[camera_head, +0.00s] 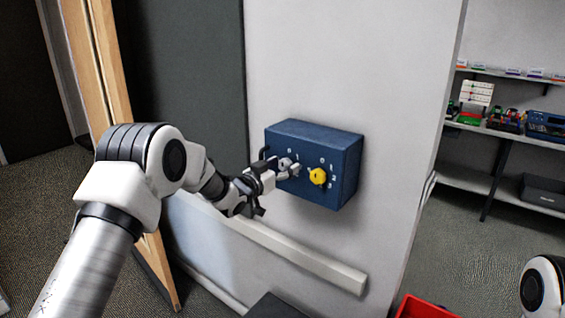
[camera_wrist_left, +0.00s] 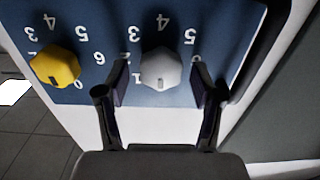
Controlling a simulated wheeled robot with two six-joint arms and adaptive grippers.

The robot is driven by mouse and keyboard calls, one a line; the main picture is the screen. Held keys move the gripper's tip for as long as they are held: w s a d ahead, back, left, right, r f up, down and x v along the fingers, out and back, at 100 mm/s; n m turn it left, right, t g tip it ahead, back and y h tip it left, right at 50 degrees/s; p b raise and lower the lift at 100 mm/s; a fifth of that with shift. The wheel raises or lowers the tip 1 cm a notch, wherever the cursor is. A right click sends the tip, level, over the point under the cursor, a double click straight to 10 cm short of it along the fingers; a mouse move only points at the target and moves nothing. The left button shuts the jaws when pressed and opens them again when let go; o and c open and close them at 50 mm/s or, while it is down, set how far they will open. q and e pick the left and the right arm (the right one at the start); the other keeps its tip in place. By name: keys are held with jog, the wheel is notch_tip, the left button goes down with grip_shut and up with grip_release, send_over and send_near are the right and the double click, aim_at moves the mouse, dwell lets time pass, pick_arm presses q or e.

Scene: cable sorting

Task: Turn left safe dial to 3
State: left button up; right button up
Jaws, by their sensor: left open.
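A blue safe box (camera_head: 313,143) is fixed to the light wall panel and carries two dials on its front. The left dial is grey (camera_head: 286,166) and the right dial is yellow (camera_head: 318,177). My left gripper (camera_head: 277,178) is at the grey dial. In the left wrist view the grey dial (camera_wrist_left: 161,70) lies between and just beyond the fingers of my left gripper (camera_wrist_left: 159,90), which are open on either side of it. Numbers surround it, partly covered by the fingers. The yellow dial (camera_wrist_left: 55,66) is outside the fingers. Part of my right arm shows at the lower right; its gripper is out of view.
A ledge (camera_head: 300,259) runs along the wall below the box. A red bin (camera_head: 425,308) stands at the bottom right. Shelves (camera_head: 510,178) with several items stand at the right. A wooden frame (camera_head: 100,65) is at the left.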

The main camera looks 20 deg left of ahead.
pick_arm(q)
jog(key=shift+w+a+f, duration=0.1)
jog(key=c, duration=1.1)
jog(key=shift+f+m+b, duration=0.1)
jog(key=shift+m+b, duration=0.5)
jog(key=shift+b, duration=0.4)
jog(key=m+b, duration=0.3)
jog(key=b, duration=0.1)
jog(key=m+b, duration=0.6)
jog(key=b, duration=0.1)
jog(key=shift+d+f+b, duration=0.2)
jog(key=shift+d+b, duration=0.05)
jog(key=shift+b, duration=0.1)
jog(key=m+b, duration=1)
jog(key=shift+f, duration=0.1)
jog(key=m+b, duration=0.3)
jog(key=shift+m, duration=0.4)
jog(key=shift+m+b, duration=1)
jog(key=shift+m, duration=0.3)
